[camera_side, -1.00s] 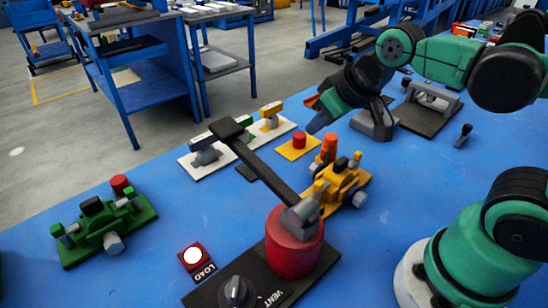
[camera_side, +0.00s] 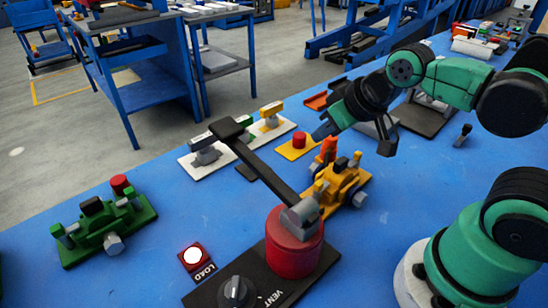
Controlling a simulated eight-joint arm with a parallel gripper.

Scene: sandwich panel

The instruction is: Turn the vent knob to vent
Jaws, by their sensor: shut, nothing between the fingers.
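The vent knob (camera_side: 237,292) is a dark round knob on a black base plate at the bottom of the view, partly cut off by the frame edge. A light mark on it points roughly up in the picture. The white word VENT (camera_side: 270,299) is printed to its right. My gripper (camera_side: 321,132) is far from the knob, up and to the right, over the back of the blue table near a red button. It points down and left, is shut and holds nothing I can see; its fingertips are small and hard to make out.
A red cylinder (camera_side: 296,249) with a long dark lever (camera_side: 262,168) stands right behind the knob, its lever reaching up left. A yellow fixture (camera_side: 340,183) and green fixture (camera_side: 106,226) stand nearby.

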